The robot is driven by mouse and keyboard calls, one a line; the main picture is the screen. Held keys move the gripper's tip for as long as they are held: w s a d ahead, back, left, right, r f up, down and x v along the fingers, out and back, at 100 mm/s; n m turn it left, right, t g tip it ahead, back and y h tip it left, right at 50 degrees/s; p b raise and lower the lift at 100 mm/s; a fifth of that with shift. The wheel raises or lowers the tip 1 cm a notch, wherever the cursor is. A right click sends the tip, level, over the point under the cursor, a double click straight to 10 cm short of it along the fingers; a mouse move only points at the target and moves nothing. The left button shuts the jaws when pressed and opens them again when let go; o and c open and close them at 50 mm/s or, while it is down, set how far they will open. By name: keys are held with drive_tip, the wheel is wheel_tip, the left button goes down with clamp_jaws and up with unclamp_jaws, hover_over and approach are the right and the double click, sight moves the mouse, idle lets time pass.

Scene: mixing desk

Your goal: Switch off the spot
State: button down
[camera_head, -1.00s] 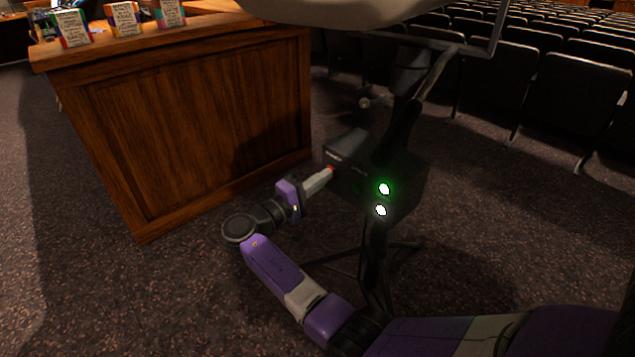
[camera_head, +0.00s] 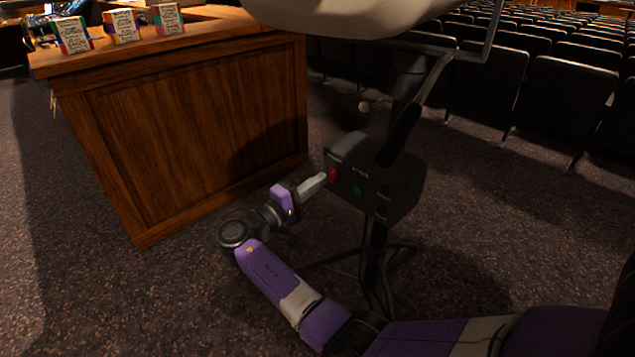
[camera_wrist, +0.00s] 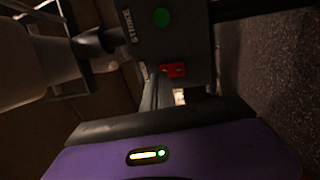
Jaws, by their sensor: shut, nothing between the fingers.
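The spot's dark control box (camera_head: 385,190) sits on a stand in the middle of the head view. Its front has a red switch (camera_head: 333,175) at the left and a green button (camera_head: 357,189) to its right. No lamps on the box are lit. My gripper (camera_head: 323,178) is shut and empty, with its tips just left of the red switch. Whether they touch it I cannot tell. In the wrist view the red switch (camera_wrist: 173,70) is just beyond the fingers, and the green button (camera_wrist: 161,17) shows on the panel, unlit.
A wooden desk (camera_head: 190,130) with several small boxes on top stands at the left. The stand's tripod legs (camera_head: 400,247) spread on the carpet below the box. Rows of dark seats (camera_head: 560,95) fill the back right. Carpet at the lower left is clear.

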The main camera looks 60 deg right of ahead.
drive_tip(key=r+v, duration=0.2)
drive_tip(key=v, duration=0.8)
drive_tip(key=shift+a+r+p, duration=0.25)
drive_tip(key=shift+a+p, duration=0.2)
drive_tip(key=shift+a, duration=0.05)
drive_tip(key=shift+w, duration=0.15)
